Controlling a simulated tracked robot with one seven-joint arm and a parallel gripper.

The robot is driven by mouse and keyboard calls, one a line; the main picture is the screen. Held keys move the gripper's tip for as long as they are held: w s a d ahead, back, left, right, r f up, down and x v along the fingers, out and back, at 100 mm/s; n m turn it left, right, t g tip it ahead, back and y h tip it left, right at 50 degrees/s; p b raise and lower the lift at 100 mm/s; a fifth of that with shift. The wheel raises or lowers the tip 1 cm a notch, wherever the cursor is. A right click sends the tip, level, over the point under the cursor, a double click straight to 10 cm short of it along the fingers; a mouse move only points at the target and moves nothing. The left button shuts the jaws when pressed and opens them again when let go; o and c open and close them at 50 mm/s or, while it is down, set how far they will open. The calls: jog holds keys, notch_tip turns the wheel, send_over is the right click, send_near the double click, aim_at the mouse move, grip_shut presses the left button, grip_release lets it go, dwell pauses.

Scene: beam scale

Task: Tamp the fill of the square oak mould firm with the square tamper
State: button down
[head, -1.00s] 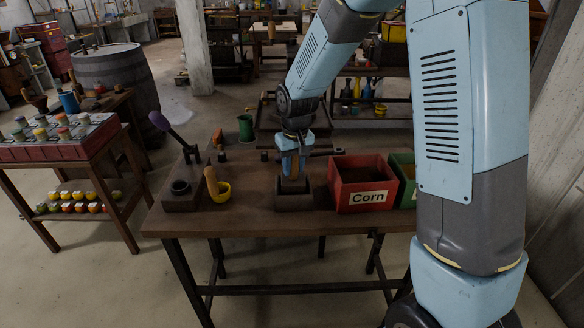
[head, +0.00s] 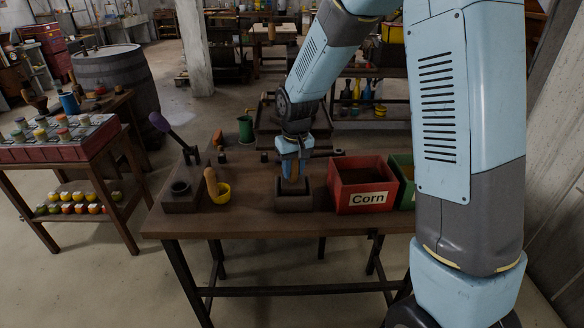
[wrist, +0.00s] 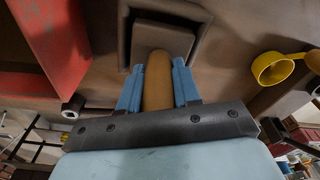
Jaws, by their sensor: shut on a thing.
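The square mould (head: 295,203), a dark brown wooden block, stands on the table near its front edge. My gripper (head: 292,174) points down directly over it. In the wrist view my gripper (wrist: 158,90) is shut on the tan, rounded handle of the square tamper (wrist: 157,82), with a blue finger on each side. The tamper's square brown foot lies within the mould's outline in that view and appears to be inside the mould. The fill is hidden under the tamper, so I cannot tell how firm or how high it is.
A red box labelled Corn (head: 364,198) stands close to the right of the mould, with a green box (head: 402,170) beyond. The table front is clear.

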jog(key=shift+f, duration=0.8)
dwell(0.9)
jog(key=shift+r, duration=0.2)
jog(key=shift+r, duration=0.9)
jog(key=shift+r, duration=0.1)
jog(key=shift+r, duration=3.4)
